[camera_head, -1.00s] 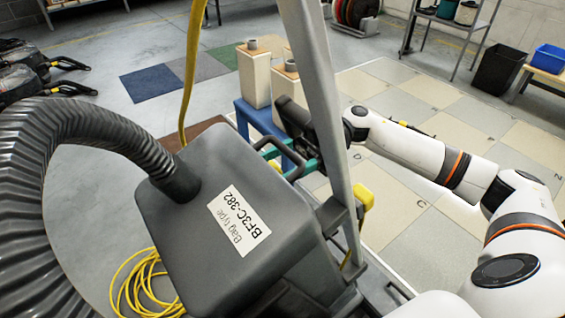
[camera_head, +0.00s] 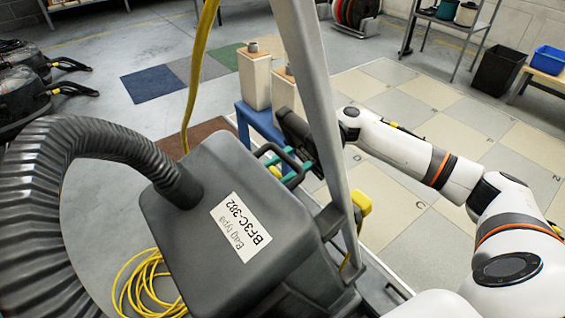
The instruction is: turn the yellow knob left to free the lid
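The grey lid unit (camera_head: 185,215) with a ribbed hose and a "Bag type BF3C-382" label fills the lower left of the head view. A small bit of yellow (camera_head: 276,171), perhaps the knob, shows at its far right edge; most of it is hidden. My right gripper (camera_head: 281,169) reaches down behind the grey post to this edge. Its teal fingertips stand apart, one on each side of the yellow bit and close to the lid's dark handle. Whether they touch the knob is unclear. My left gripper is not in view.
A slanted grey post (camera_head: 318,110) crosses in front of my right arm. A yellow clip (camera_head: 361,203) sits at its lower right. A yellow cable (camera_head: 200,75) hangs at the top; more lies coiled on the floor (camera_head: 145,285). A blue stand (camera_head: 256,121) with beige blocks stands behind.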

